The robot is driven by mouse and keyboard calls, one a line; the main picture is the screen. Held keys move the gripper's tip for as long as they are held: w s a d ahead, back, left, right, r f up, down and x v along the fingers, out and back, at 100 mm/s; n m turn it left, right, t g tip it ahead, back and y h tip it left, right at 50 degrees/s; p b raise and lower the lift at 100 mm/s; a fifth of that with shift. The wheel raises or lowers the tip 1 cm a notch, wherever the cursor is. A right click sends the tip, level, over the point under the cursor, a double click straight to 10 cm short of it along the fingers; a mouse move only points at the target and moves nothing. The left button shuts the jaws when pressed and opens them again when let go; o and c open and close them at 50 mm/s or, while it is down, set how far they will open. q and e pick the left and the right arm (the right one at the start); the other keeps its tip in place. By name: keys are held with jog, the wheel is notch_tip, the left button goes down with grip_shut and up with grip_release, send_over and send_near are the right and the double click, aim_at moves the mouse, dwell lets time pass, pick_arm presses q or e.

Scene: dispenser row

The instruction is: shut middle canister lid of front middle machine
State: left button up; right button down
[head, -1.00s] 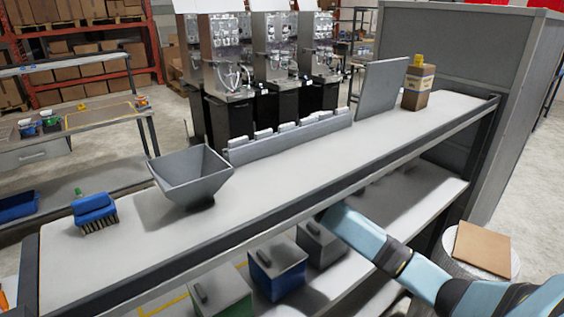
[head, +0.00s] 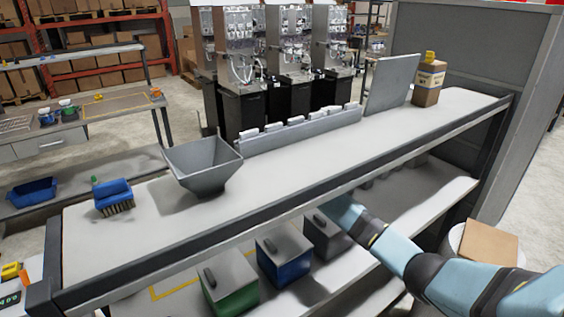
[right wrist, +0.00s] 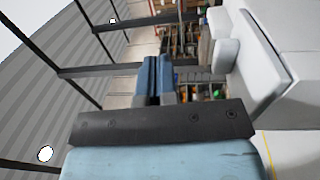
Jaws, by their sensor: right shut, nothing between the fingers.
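On the lower shelf are a green bin (head: 232,285), a blue bin (head: 284,252) and a grey bin (head: 325,233), each with a grey top and dark handle. My right arm reaches in under the upper shelf, its gripper hidden there. In the right wrist view my right gripper (right wrist: 153,80) shows its blue fingers together, empty. My left gripper is not in view.
The upper shelf (head: 330,165) holds a grey hopper (head: 203,165), a blue brush (head: 114,195), a long grey rack (head: 300,128), an upright panel (head: 391,82) and a box (head: 428,82). A smooth white body (right wrist: 255,60) is close on the right in the wrist view.

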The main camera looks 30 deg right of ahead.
jog(key=shift+w+r+p, duration=0.2)
jog(key=shift+w+p, duration=0.2)
jog(key=shift+p, duration=0.35)
jog(key=shift+w+f+g+p, duration=0.1)
jog(key=shift+w+g+p, duration=0.05)
jog(key=shift+g+p, duration=0.2)
jog(key=shift+w+f+g+p, duration=0.1)
jog(key=shift+f+g+p, duration=0.15)
jog(key=shift+p, duration=0.1)
jog(key=shift+f, duration=0.15)
jog(key=shift+w, duration=0.1)
jog(key=shift+s+f, duration=0.1)
jog(key=shift+s, duration=0.3)
jog(key=s+d+b, duration=0.1)
jog(key=s+b, duration=0.1)
jog(key=s, duration=1.1)
jog(key=shift+r, duration=0.2)
